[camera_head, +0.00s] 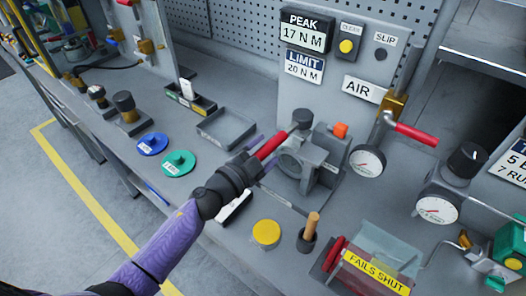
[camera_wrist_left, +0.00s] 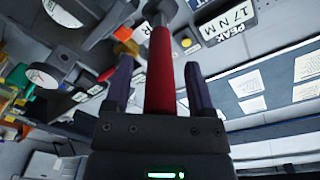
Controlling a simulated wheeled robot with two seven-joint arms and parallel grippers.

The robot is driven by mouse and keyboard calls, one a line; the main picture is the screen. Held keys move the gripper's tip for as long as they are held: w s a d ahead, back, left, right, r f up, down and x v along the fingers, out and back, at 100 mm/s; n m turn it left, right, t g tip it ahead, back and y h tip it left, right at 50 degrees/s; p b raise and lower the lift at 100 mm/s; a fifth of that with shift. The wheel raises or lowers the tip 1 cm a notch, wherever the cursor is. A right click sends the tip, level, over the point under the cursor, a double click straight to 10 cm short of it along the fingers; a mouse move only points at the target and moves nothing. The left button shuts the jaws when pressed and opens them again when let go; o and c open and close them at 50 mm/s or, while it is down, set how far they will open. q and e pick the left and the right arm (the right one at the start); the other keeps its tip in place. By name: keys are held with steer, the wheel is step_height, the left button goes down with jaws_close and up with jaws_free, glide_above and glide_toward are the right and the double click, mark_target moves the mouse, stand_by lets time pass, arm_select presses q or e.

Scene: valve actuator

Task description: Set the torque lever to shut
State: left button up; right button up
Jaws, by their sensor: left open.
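The torque lever has a red handle (camera_head: 271,146) that runs down and left from a dark round hub on the grey valve fixture (camera_head: 318,160). My left gripper (camera_head: 260,155) is open at the outer end of this handle, with one finger on each side. In the left wrist view the red handle (camera_wrist_left: 160,75) stands between the two dark fingers of my gripper (camera_wrist_left: 158,68), with visible gaps on both sides. The handle's outer end is hidden by the gripper body. The peak display (camera_head: 303,33) reads 17 N m and the limit label (camera_head: 304,67) 20 N m. My right gripper is not in view.
A red-handled air valve (camera_head: 416,133) and a gauge (camera_head: 367,161) stand to the right. A yellow disc (camera_head: 266,233), a wooden-handled tool (camera_head: 311,228) and a "FAILS SHUT" box (camera_head: 374,272) sit in front. A grey tray (camera_head: 226,128) and coloured discs lie left.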

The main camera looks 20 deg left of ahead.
arm_select(q)
jaws_close()
stand_by(1.0)
stand_by(0.4)
